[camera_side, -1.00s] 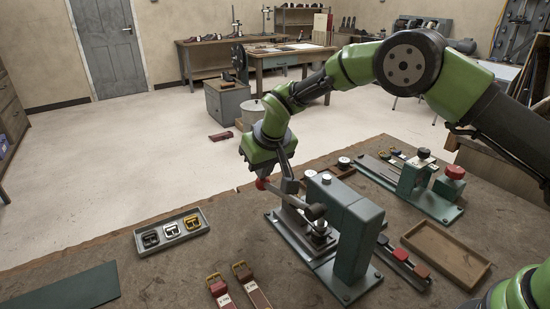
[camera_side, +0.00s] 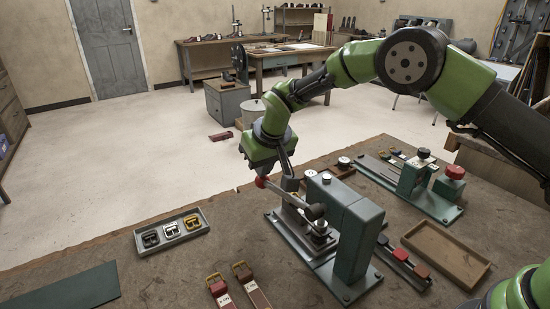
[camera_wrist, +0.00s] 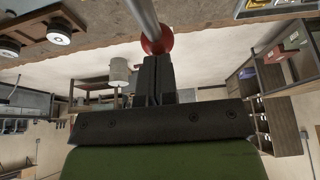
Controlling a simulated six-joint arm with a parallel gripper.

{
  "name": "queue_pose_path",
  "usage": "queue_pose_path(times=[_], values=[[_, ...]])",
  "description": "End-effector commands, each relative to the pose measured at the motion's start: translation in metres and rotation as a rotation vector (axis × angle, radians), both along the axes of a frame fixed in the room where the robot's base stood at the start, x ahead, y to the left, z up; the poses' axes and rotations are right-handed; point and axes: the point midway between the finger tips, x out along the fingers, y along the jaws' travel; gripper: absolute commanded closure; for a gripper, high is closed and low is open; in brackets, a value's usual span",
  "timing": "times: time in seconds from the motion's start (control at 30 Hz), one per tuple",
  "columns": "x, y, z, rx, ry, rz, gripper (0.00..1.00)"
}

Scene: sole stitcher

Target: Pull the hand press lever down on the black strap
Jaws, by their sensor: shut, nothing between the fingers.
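The green hand press (camera_side: 358,232) stands on its base plate near the middle of the bench. Its metal lever (camera_side: 287,197) slopes up to the left and ends in a red knob (camera_side: 261,182). My gripper (camera_side: 289,184) is shut and empty, pointing down beside the lever, close to the knob. In the wrist view my closed fingers (camera_wrist: 155,78) stand right at the red knob (camera_wrist: 157,42), with the grey lever (camera_wrist: 144,16) running beyond it. I cannot tell whether they touch. I cannot make out the black strap; the press and lever cover much of the work spot.
A grey tray of several buckles (camera_side: 172,232) lies left of the press. Two straps with buckles (camera_side: 254,287) lie in front. A second green tool (camera_side: 420,188) and an empty wooden tray (camera_side: 446,252) stand to the right. The bench's left side is mostly clear.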

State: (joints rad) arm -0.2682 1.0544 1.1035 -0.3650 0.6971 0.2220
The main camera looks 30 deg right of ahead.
Motion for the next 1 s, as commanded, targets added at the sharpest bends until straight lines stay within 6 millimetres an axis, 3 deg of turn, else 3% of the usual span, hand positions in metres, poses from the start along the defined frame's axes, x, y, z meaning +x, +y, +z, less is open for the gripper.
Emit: queue_pose_path(times=[1.0], values=[[-0.001, 0.0, 0.077, 0.0, 0.001, 0.001, 1.0]])
